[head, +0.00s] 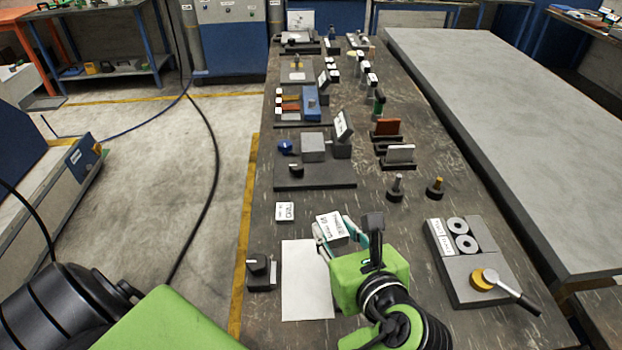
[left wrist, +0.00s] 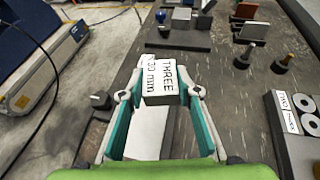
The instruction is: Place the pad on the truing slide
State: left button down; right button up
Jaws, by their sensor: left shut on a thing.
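My left gripper (head: 342,233) is shut on a small labelled block (head: 331,226), held above the table near its front. The left wrist view shows the block (left wrist: 162,82) between the teal fingers, with a white top marked THREE and a length in mm. I cannot tell for sure that this block is the pad. A white sheet (head: 304,280) lies flat below and left of the gripper, partly hidden by it in the wrist view. I cannot tell which fixture is the truing slide. My right gripper is not in view.
A grey plate (head: 462,276) with two discs and a yellow-hubbed lever (head: 500,284) lies to the right. A black knob unit (head: 262,271) and a small label card (head: 285,211) are left. A dark fixture base (head: 315,176) and two dark pegs (head: 396,189) stand beyond.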

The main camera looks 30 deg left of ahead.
aim_at(313, 141)
jog(key=k+j+z, duration=0.15)
jog(key=k+j, duration=0.15)
jog(key=j, duration=0.15)
jog(key=k+j+z, duration=0.2)
jog(key=k+j, duration=0.15)
jog(key=i+j+z, duration=0.15)
jog(key=j, duration=0.3)
jog(key=j+z, duration=0.1)
jog(key=j, duration=0.4)
jog(key=i+j+z, duration=0.15)
jog(key=j, duration=0.35)
